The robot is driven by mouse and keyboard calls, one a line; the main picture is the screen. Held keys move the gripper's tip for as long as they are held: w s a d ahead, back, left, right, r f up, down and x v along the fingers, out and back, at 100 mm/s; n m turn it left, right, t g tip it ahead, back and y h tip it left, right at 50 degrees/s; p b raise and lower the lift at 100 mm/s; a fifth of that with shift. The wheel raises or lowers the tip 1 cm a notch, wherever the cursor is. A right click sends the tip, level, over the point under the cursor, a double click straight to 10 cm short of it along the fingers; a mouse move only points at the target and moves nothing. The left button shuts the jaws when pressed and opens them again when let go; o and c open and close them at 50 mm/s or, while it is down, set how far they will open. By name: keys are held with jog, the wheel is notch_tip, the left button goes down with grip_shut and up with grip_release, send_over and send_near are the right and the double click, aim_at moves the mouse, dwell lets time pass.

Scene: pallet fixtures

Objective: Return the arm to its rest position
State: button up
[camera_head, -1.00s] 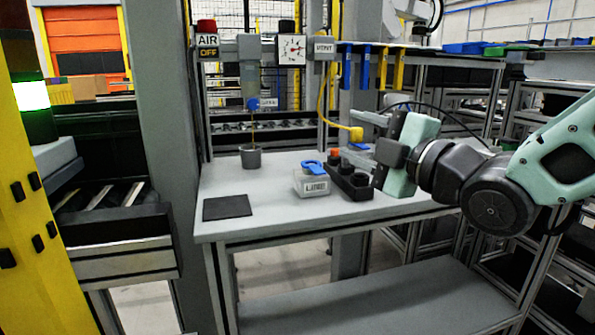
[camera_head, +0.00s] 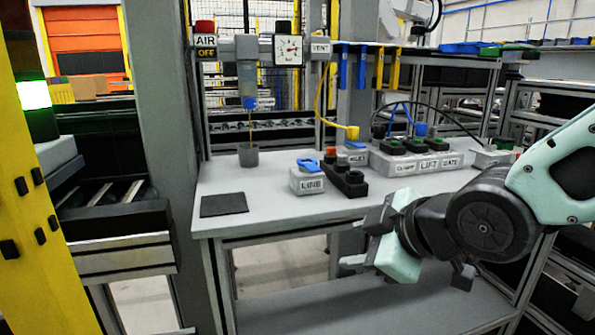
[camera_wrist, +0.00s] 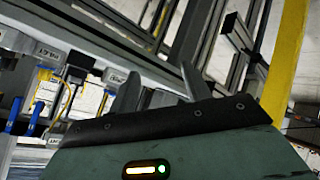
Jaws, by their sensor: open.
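My arm reaches in from the right edge in the head view, with its teal and dark links bent. My gripper (camera_head: 356,243) points left in front of the bench's front edge, low and clear of the bench top (camera_head: 270,205). It is open, and I see nothing between its fingers. In the wrist view the two grey fingers of my gripper (camera_wrist: 162,92) stand apart above the dark palm edge, with the bench fixtures far off to the left and tilted.
On the bench are a LINE block (camera_head: 308,184), a dark block (camera_head: 346,180), a row of labelled connector blocks (camera_head: 418,166), a grey cup (camera_head: 249,156) and a black mat (camera_head: 224,205). A lower shelf (camera_head: 370,302) lies below my gripper. A grey post (camera_head: 166,120) stands left.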

jog(key=s+d+f+m+g+h, duration=0.2)
jog(key=s+f+m+g+h, duration=0.15)
jog(key=s, duration=0.55)
jog(key=s+d+f+m+g+h, duration=0.25)
jog(key=s+f+g, duration=0.2)
jog(key=s, duration=0.45)
notch_tip(320, 180, up, 19)
jog(key=m+p, duration=0.1)
jog(key=p, duration=1.7)
jog(key=shift+s+y, duration=0.25)
jog(key=shift+y, duration=0.15)
